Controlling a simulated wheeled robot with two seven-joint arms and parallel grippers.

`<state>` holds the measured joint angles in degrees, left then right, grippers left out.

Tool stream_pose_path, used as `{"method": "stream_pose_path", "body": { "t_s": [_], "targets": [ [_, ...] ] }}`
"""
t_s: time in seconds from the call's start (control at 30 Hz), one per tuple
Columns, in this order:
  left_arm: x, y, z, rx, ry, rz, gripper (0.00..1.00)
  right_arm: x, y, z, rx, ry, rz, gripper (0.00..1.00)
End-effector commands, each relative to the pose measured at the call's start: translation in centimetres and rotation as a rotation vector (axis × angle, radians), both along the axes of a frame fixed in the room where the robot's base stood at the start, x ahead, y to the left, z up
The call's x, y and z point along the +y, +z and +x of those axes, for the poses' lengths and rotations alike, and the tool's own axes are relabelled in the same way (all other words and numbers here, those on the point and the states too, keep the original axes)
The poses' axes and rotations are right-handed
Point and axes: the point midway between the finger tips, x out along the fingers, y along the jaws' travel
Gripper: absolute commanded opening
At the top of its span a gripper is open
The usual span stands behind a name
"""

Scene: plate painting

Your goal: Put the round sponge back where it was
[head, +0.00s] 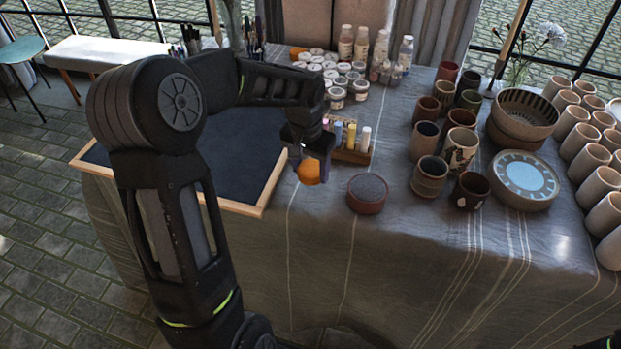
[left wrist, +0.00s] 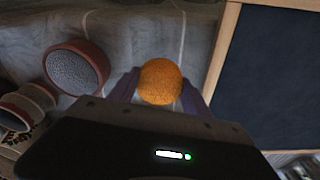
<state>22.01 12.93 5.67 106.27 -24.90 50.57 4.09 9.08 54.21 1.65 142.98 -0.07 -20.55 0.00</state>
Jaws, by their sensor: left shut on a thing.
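The round orange sponge (head: 309,171) is between the fingers of my left gripper (head: 312,160), above the table between the framed dark board and a round reddish-brown dish (head: 367,194). In the left wrist view the sponge (left wrist: 160,81) sits between the two fingers, and my left gripper (left wrist: 160,88) is shut on it. The dish has a grey, grainy inside. It lies to the right of the sponge in the head view and shows at the upper left of the left wrist view (left wrist: 76,68). My right gripper is not in view.
The wood-framed dark board (head: 236,150) lies left of the sponge. A wooden holder with coloured sticks (head: 350,152) stands just behind it. Several cups (head: 430,176), a blue-patterned plate (head: 524,180) and paint jars (head: 336,97) fill the right and back. The cloth in front of the dish is clear.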

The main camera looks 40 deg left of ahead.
Motion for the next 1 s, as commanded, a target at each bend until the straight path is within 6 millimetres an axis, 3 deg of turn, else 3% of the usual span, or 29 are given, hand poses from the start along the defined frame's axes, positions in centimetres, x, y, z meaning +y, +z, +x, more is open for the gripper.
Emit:
{"method": "stream_pose_path", "body": {
  "t_s": [0.33, 0.73, 0.77, 1.0],
  "targets": [
    [0.0, -3.6, -0.1, 0.003, -0.001, -0.001, 0.18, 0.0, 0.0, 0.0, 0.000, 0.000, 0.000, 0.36],
    [0.0, -4.2, 0.0, 0.000, -0.001, -0.001, 0.18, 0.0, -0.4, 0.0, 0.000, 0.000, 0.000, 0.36],
    [0.0, -4.1, 0.0, 0.000, -0.001, -0.001, 0.57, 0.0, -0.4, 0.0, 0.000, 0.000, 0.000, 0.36],
    [0.0, -4.0, 0.0, 0.000, -0.001, -0.001, 0.76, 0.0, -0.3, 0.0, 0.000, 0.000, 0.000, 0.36]
  ]
}}
